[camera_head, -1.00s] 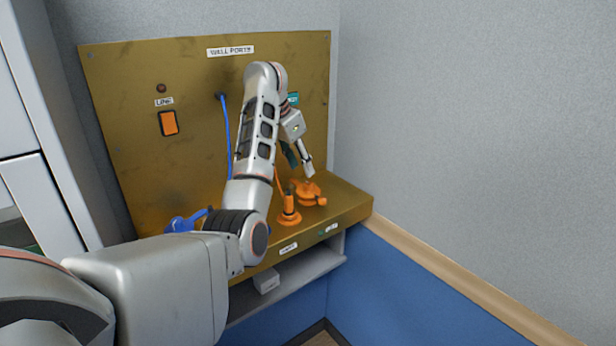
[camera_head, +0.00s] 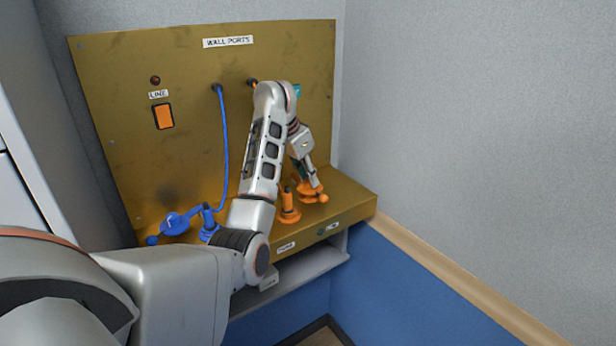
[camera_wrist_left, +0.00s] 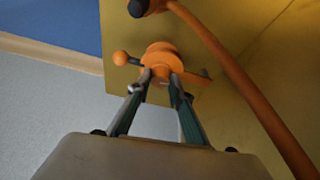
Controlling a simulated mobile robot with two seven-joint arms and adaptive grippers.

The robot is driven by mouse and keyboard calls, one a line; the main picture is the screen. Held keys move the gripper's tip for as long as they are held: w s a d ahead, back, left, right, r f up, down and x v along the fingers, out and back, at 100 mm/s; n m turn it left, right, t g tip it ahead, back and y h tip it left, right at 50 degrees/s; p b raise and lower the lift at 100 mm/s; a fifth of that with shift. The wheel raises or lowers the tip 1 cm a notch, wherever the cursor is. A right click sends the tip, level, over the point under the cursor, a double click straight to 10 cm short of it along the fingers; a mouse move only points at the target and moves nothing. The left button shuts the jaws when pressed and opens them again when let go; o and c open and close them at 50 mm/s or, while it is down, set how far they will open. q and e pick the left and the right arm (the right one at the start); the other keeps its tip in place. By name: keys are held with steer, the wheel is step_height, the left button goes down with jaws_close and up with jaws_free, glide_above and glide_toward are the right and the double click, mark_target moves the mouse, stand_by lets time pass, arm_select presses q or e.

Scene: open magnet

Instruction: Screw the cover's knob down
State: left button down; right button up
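An orange cover (camera_head: 313,197) with a knob stands on the brass ledge, towards its right end. In the left wrist view the orange cover (camera_wrist_left: 158,52) is round, with a ball-ended arm (camera_wrist_left: 121,58) sticking out to the left. My left gripper (camera_head: 315,183) reaches down onto it from above. In the left wrist view the two fingertips of my left gripper (camera_wrist_left: 162,76) are drawn in on both sides of the cover's knob (camera_wrist_left: 160,72), which is partly hidden between them. My right gripper is not in view.
An orange post (camera_head: 289,207) stands just left of the cover. A blue cover (camera_head: 174,223) and blue post (camera_head: 208,220) are farther left. A blue cable (camera_head: 223,140) hangs from the brass panel (camera_head: 130,120). An orange cable (camera_wrist_left: 235,75) passes close to my gripper's right.

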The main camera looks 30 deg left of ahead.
arm_select(q)
steer(key=shift+m+h, duration=0.3)
steer(key=shift+m, duration=0.4)
steer(key=c, duration=1.8)
jaws_free()
steer(key=shift+w, duration=0.1)
